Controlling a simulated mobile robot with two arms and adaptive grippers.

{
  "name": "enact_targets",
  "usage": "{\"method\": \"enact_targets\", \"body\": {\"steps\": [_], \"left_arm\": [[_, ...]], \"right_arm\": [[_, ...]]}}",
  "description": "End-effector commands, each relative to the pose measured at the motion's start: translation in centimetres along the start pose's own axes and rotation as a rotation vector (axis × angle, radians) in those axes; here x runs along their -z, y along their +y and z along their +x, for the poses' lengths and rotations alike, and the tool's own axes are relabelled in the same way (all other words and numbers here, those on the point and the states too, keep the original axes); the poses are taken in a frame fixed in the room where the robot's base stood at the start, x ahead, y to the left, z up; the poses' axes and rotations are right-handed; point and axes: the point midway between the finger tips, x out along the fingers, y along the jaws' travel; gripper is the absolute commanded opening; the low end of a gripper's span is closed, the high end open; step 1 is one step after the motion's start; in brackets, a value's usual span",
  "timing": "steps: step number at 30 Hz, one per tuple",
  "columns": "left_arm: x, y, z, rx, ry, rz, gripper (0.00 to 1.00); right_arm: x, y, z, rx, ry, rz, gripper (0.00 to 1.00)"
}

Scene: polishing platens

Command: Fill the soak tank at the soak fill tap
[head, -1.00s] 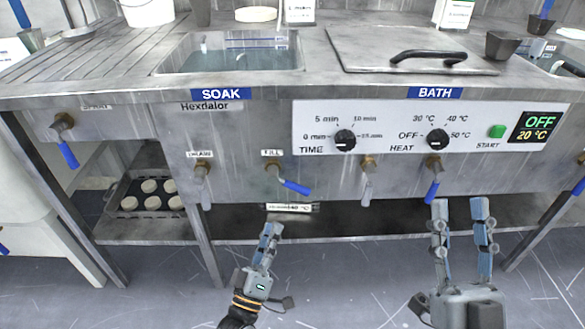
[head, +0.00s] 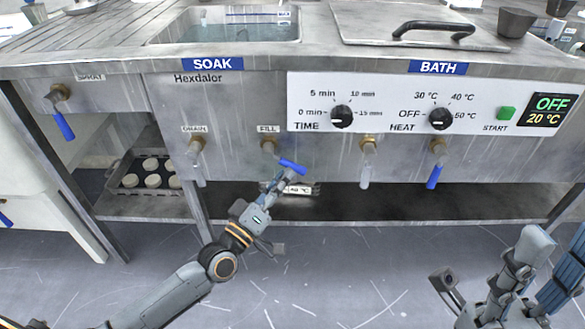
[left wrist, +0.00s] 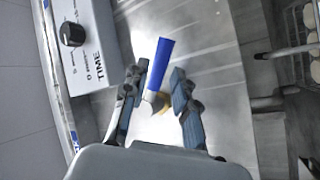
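The soak fill tap (head: 268,147) is a brass valve under the FILL label. Its blue handle (head: 292,167) points right and slightly down. My left gripper (head: 284,178) is at this handle. In the left wrist view the blue handle (left wrist: 158,65) stands between the two open fingers, with a gap on each side. The soak tank (head: 222,35) is the sunken basin above the blue SOAK label; a bluish liquid surface seems to show inside. My right gripper (head: 558,252) is open and empty at the lower right, away from the panel.
The drain tap (head: 196,148) is left of the fill tap, and two more taps, one with a blue handle (head: 435,176), are to the right. A lidded bath (head: 350,32) stands beside the tank. A tray (head: 118,183) of pale discs sits on the lower shelf.

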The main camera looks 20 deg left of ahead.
Motion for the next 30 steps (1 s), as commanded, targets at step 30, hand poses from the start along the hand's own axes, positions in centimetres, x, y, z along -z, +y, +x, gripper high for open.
{"method": "enact_targets", "body": {"steps": [30], "left_arm": [[0.0, 0.0, 4.5, 0.001, 0.000, 0.000, 0.00]], "right_arm": [[0.2, 0.0, -0.6, 0.000, 0.015, 0.001, 0.41]]}}
